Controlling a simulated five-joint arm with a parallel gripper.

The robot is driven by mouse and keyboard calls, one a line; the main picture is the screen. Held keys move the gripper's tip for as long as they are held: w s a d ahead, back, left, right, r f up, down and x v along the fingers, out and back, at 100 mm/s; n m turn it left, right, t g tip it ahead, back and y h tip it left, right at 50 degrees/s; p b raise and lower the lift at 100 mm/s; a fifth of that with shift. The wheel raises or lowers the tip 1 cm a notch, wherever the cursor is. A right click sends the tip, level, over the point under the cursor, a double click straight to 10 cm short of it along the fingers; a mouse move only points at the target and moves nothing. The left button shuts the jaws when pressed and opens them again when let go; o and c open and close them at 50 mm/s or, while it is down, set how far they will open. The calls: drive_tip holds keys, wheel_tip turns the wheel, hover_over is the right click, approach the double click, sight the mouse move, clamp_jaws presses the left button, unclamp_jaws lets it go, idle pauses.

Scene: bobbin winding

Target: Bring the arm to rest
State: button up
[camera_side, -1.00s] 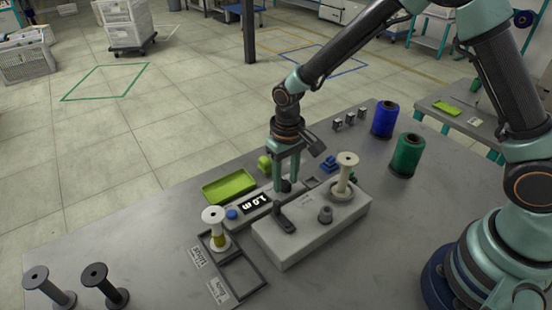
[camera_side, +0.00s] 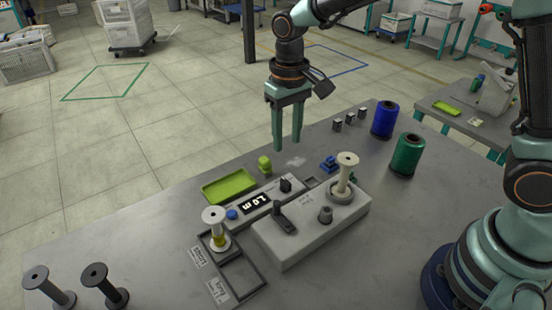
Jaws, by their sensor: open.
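My gripper (camera_side: 286,146) is open and empty, pointing down, raised above the table behind the winding machine. The grey winding machine (camera_side: 290,245) stands on the table (camera_side: 150,245), with a pale empty bobbin (camera_side: 347,170) upright on its right end. Its front block carries a display reading 1.0 m (camera_side: 255,202), a blue button (camera_side: 232,214) and a black knob (camera_side: 286,185). A bobbin with some yellow thread (camera_side: 215,230) stands upright in the rear square of a dark two-square frame (camera_side: 243,279). The frame's other square is empty.
Two dark bobbins (camera_side: 48,287) (camera_side: 104,286) stand at the front left. A green tray (camera_side: 229,186), a small green object (camera_side: 264,164), blue (camera_side: 384,119) and green (camera_side: 406,154) thread spools and small metal-topped blocks (camera_side: 350,119) are on the table. The air around my gripper is clear.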

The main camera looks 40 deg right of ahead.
drive_tip(key=s+d+r+t, duration=0.5)
drive_tip(key=s+d+r, duration=0.5)
drive_tip(key=s+d, duration=0.2)
drive_tip(key=shift+t, duration=0.3)
